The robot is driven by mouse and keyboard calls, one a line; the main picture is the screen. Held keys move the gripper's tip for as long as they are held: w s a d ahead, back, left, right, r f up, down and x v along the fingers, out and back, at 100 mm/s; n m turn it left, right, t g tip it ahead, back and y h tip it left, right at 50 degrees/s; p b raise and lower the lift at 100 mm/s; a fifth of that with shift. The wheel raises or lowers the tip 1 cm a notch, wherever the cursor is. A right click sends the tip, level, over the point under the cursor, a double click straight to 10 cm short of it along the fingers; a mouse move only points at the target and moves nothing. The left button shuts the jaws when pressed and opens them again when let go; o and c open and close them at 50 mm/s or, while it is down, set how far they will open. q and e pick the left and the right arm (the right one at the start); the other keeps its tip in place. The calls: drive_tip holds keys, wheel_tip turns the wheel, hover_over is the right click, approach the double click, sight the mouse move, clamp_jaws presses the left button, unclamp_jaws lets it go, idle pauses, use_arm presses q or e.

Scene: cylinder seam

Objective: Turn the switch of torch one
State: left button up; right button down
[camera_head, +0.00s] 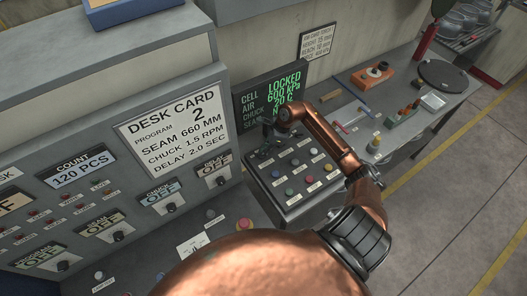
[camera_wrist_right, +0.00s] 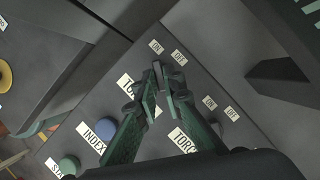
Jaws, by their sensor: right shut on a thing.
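The sloped button panel (camera_head: 287,209) stands at mid view in the head view, with several coloured buttons and white labels. In the right wrist view, two labels starting with "TOR" show on the panel, a part-covered one (camera_wrist_right: 127,84) and a clearer one (camera_wrist_right: 184,141), each near its own ON and OFF marks. My right gripper (camera_wrist_right: 163,94) is over the part-covered label and shut on a small dark switch knob, which the fingers mostly hide. In the head view the right gripper (camera_head: 266,140) is at the panel's far left corner, partly hidden by my arm. My left gripper is not seen.
A green-lettered display (camera_head: 272,98) reading "LOCKED" stands just behind the panel. A desk cabinet with a card (camera_head: 168,134) and OFF knobs is on the left. A blue button (camera_wrist_right: 105,127) is close to the fingers. A bench (camera_head: 447,107) with tools lies right.

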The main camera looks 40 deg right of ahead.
drive_tip(key=shift+m, duration=0.4)
drive_tip(key=shift+s+m+t+h, duration=0.15)
drive_tip(key=shift+m+t+h, duration=0.25)
drive_tip(key=shift+m, duration=0.5)
drive_tip(key=m, duration=0.1)
drive_tip(key=m+h, duration=0.1)
drive_tip(key=m, duration=0.2)
drive_tip(key=shift+a+t+h, duration=0.25)
drive_tip(key=shift+t+h, duration=0.05)
drive_tip(key=shift+a+m+h, duration=0.1)
drive_tip(key=shift+m+h, duration=0.35)
drive_tip(key=shift+m, duration=0.9)
drive_tip(key=shift+a+m+h, duration=0.1)
drive_tip(key=shift+m+h, duration=0.35)
drive_tip(key=shift+m, duration=0.9)
drive_tip(key=c, duration=2.1)
unclamp_jaws()
drive_tip(key=shift+o, duration=0.3)
drive_tip(key=shift+r, duration=0.1)
